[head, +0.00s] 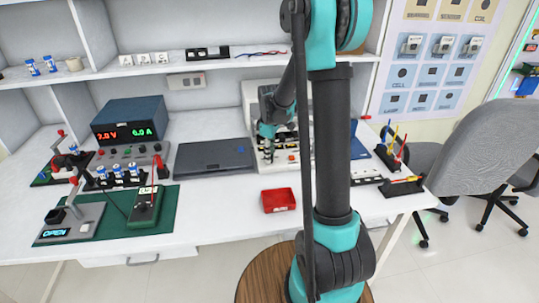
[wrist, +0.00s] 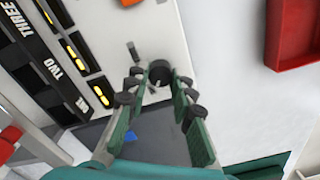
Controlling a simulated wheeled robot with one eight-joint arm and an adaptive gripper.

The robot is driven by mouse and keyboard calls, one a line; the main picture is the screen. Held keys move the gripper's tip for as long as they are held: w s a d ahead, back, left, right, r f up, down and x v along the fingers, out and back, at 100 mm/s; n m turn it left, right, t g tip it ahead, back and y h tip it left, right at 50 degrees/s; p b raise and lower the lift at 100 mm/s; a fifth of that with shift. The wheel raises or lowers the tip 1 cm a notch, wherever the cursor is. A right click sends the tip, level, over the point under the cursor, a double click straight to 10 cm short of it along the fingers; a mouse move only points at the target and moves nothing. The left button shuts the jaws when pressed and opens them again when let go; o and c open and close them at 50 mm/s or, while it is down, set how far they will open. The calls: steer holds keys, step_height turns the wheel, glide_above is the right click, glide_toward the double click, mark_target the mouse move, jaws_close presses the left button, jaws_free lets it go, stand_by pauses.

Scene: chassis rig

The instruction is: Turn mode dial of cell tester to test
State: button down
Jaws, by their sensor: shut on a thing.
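The cell tester appears to be the white unit (head: 264,160) behind the red tray in the head view, partly hidden by my arm. In the wrist view its pale panel (wrist: 185,45) carries dark slots labelled ONE, TWO and THREE. A dark round dial (wrist: 160,71) stands on this panel, with small dark marks beside it that I cannot read. My gripper (wrist: 158,84) is shut on the dial, one finger on each side. In the head view my gripper (head: 267,138) is at the unit, its fingertips hard to see. The dial's pointer and setting cannot be made out.
A red tray (head: 278,200) lies in front of the unit; it also shows in the wrist view (wrist: 292,35). A flat dark case (head: 213,158) lies left of the unit. A power supply (head: 130,124) and a green mat (head: 98,228) with devices are further left.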

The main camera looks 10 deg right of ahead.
steer(key=shift+m, duration=0.3)
steer(key=m, duration=0.4)
steer(key=shift+m, duration=2.5)
steer(key=c, duration=1.3)
jaws_free()
step_height(320, 180, up, 12)
steer(key=shift+d, duration=0.1)
